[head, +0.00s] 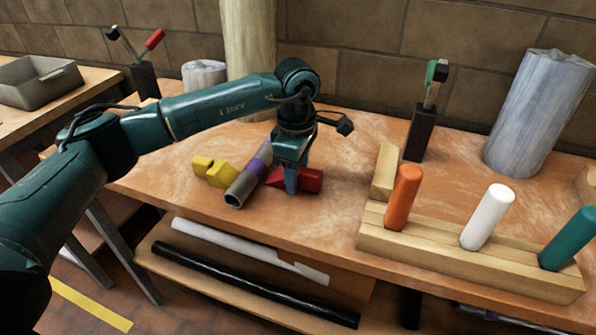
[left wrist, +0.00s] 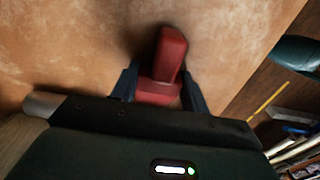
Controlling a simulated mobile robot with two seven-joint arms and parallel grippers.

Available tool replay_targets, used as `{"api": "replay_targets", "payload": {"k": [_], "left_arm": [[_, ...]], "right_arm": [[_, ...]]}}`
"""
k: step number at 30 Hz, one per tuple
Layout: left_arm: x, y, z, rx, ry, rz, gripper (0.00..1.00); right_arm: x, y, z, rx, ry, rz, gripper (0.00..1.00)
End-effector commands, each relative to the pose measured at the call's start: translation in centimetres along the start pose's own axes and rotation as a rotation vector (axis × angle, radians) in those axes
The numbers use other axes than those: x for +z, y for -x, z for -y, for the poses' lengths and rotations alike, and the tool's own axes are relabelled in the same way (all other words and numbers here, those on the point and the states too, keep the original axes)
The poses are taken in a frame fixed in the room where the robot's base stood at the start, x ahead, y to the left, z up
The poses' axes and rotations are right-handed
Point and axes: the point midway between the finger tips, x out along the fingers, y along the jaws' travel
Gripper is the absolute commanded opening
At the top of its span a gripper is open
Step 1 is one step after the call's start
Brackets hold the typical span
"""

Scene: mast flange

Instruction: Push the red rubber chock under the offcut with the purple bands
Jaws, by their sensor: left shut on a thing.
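The red rubber chock (head: 311,180) is on the wooden bench top, just right of the offcut. My left gripper (head: 291,183) points down and is shut on it. In the left wrist view the red chock (left wrist: 168,58) sits between the two dark fingers of the left gripper (left wrist: 160,88). The offcut (head: 240,188) is a grey tube with a purple band, lying at a slant on the bench. My gripper hides part of the gap, so I cannot tell whether chock and tube touch. A bit of grey tube (left wrist: 42,103) shows in the left wrist view. My right gripper is out of view.
Yellow chock-like pieces (head: 218,174) lie against the tube's left side. A wooden rack (head: 430,248) with orange, white and teal pegs stands at the right. A black tool holder (head: 420,133) and a grey cylinder (head: 535,115) stand behind. The bench's front edge is close.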

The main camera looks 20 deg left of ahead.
Motion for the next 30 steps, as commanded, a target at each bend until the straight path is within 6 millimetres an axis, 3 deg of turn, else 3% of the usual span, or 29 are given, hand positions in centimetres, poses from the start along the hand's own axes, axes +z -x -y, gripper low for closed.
{"api": "replay_targets", "payload": {"k": [30], "left_arm": [[-1.5,0.1,0.0,0.001,-0.001,0.001,0.20]], "right_arm": [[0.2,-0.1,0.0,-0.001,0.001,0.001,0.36]]}}
